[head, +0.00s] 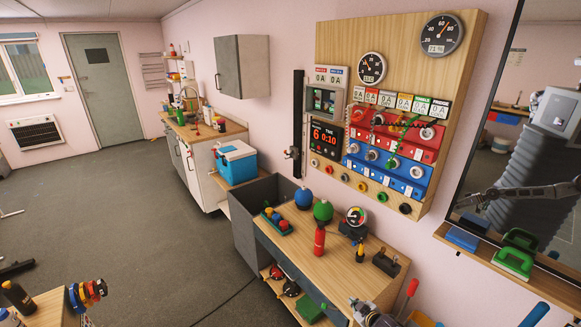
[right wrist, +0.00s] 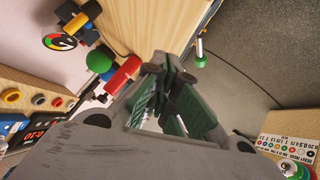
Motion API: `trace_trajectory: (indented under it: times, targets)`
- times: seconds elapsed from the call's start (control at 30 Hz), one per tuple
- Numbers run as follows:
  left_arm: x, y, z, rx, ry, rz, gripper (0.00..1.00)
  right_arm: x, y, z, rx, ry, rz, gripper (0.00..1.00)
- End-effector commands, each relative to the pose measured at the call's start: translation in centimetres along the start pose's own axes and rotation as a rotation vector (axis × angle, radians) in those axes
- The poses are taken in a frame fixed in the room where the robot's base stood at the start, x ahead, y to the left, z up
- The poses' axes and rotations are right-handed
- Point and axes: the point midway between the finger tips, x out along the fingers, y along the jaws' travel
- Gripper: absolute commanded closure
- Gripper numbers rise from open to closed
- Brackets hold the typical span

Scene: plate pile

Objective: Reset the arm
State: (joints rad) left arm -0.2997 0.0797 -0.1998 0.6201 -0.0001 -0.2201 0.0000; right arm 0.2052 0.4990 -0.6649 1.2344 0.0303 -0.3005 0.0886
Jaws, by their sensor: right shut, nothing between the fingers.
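My right gripper (right wrist: 165,78) fills the middle of the right wrist view. Its green-padded fingers meet at the tips, with nothing held between them. In the head view the right gripper (head: 368,312) shows only at the bottom edge, over the near end of the wooden workbench (head: 345,262). The rest of my right arm is mostly outside that view. My left gripper is not in view.
On the workbench stand a red cylinder (head: 319,240), a gauge (head: 356,216), a green ball (head: 323,210) and a blue ball (head: 304,198). A panel (head: 400,60) with dials and coloured sockets hangs above. Open floor (head: 130,220) lies left.

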Motion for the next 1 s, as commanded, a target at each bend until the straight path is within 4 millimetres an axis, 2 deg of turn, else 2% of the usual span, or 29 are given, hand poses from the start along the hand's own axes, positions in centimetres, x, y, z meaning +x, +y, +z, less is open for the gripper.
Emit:
trace_trajectory:
  times: [0.1,0.17,0.37,0.57,0.7,0.87,1.0]
  targets:
    - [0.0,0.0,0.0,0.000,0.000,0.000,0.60,0.8,1.3,4.1,0.007,-0.056,0.027,1.00]
    - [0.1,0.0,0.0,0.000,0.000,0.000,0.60,1.1,1.4,6.4,0.017,-0.086,0.035,1.00]
    - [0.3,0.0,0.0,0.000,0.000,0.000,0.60,0.9,-0.6,15.2,0.076,-0.205,0.039,1.00]
    - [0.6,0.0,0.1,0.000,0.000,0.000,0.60,-0.5,-4.9,23.2,0.155,-0.320,0.021,1.00]
    - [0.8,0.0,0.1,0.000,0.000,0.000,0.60,-2.1,-8.8,28.2,0.213,-0.397,0.001,1.00]
    - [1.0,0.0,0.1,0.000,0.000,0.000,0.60,-4.5,-13.7,33.2,0.277,-0.482,-0.027,1.00]
    - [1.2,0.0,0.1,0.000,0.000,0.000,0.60,-6.9,-18.4,37.0,0.330,-0.553,-0.055,1.00]
